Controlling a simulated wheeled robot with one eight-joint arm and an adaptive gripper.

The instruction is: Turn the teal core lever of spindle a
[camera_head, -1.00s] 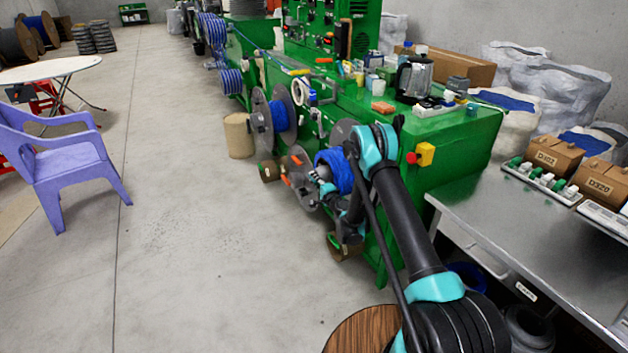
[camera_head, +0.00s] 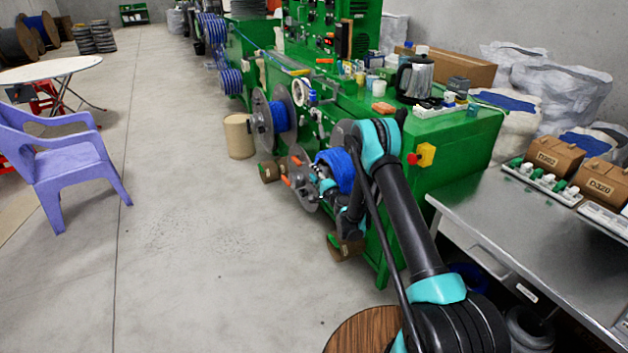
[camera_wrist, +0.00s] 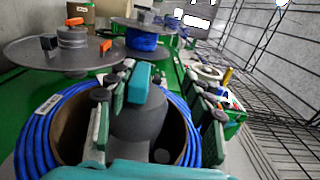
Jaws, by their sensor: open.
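In the wrist view, the teal core lever (camera_wrist: 138,83) stands up from the grey core of the near spindle. A coil of blue cable (camera_wrist: 40,135) surrounds this core; it also shows in the head view (camera_head: 338,168). My gripper (camera_wrist: 160,80) is open, with one finger left of the lever and the other well to its right. The lever lies nearer the left finger; I cannot tell whether they touch. In the head view my gripper (camera_head: 326,185) is small and partly hidden at the front of the coil.
A grey flange disc (camera_wrist: 65,50) with an orange handle lies at the left in the wrist view. Another blue cable spool (camera_head: 278,115) is mounted farther along the green machine (camera_head: 460,135).

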